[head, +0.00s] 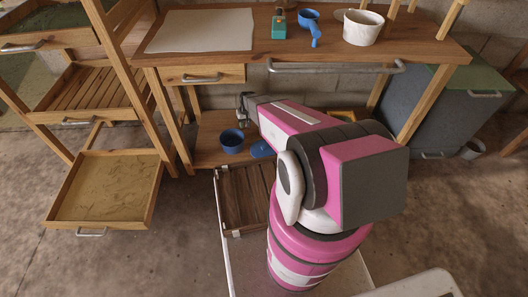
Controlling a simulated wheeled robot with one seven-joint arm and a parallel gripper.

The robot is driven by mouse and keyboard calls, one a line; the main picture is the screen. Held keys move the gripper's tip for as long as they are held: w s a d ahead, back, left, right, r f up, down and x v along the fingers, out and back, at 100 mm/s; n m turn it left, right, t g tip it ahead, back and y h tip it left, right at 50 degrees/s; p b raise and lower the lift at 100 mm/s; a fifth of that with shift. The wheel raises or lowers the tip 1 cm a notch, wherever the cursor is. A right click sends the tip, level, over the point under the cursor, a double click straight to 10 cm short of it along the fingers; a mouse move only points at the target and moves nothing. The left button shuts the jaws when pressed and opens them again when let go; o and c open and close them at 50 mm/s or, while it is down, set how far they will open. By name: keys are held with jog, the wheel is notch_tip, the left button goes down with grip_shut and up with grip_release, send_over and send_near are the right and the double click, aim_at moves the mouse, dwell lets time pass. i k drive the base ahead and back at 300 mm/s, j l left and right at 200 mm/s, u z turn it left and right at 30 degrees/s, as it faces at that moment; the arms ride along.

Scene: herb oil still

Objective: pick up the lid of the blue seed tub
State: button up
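A small blue tub (232,141) stands on the low shelf under the workbench, and its top looks open and dark inside. A flat blue piece (261,150), which looks like the lid, lies just to its right, partly hidden by my arm. My gripper (243,106) is at the far end of my pink arm, higher in the picture than the tub and the flat blue piece. It appears apart from both. Its fingers are small and dark, and I cannot tell whether they are open or shut.
The workbench (400,42) above holds a white board (203,31), a teal bottle (279,26), a blue handled cup (309,20) and a white pot (362,28). A metal rail (335,68) runs along its front. A sand-coloured tray (105,190) juts out at left.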

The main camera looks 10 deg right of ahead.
aim_at(262, 147)
jog(key=k+j+z, duration=0.1)
jog(key=j+z, duration=0.15)
jog(key=z, duration=0.2)
jog(key=k+j+z, duration=0.15)
jog(key=z, duration=0.3)
